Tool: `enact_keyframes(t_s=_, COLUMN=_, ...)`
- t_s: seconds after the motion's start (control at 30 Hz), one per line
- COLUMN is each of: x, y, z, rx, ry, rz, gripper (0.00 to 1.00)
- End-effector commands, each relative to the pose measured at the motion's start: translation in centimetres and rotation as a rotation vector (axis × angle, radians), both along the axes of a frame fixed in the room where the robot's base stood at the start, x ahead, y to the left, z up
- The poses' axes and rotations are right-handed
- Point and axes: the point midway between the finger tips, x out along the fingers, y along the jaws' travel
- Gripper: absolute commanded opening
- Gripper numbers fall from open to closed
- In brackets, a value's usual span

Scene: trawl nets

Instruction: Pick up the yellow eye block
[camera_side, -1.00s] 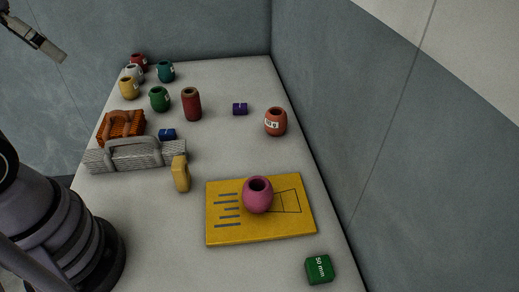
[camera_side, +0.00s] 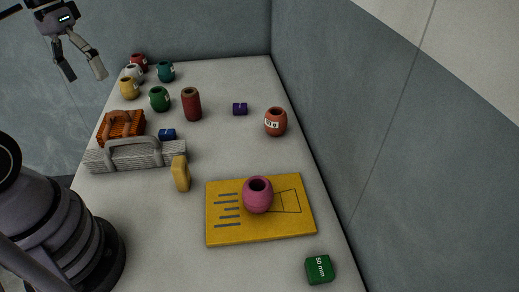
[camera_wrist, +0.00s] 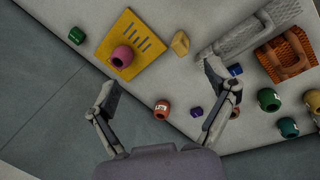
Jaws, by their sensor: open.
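The yellow eye block (camera_side: 181,173) stands on the table in front of the grey net piece, left of the yellow board. In the wrist view the yellow eye block (camera_wrist: 181,43) is near the top middle, beyond my fingertips. My gripper (camera_side: 84,74) is at the top left of the side view, raised in the air at the table's far left. Its two fingers are spread apart and empty. In the wrist view my gripper (camera_wrist: 163,78) shows open, with nothing between its fingertips.
A yellow board (camera_side: 225,236) holds a pink pot (camera_side: 258,196). A grey net piece (camera_side: 100,161) and an orange one (camera_side: 108,131) lie behind the block. Several coloured pots, including a red-orange one (camera_side: 276,122), stand further back. A green block (camera_side: 319,269) is at front right, by the wall.

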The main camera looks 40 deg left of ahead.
Motion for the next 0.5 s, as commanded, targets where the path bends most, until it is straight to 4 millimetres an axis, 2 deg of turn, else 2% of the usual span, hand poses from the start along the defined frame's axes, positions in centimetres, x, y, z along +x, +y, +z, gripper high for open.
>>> enact_keyframes(t_s=0.03, x=0.7, y=0.1, z=-1.4, rx=-0.067, ry=0.093, rz=0.049, gripper=0.85)
enact_keyframes(t_s=0.2, x=2.9, y=0.2, z=-5.3, rx=-0.311, ry=0.331, rz=0.212, gripper=0.85)
enact_keyframes(t_s=0.37, x=4.9, y=0.8, z=-9.2, rx=-0.564, ry=0.508, rz=0.392, gripper=0.85)
enact_keyframes(t_s=0.5, x=6.4, y=1.7, z=-13.1, rx=-0.798, ry=0.626, rz=0.572, gripper=0.85)
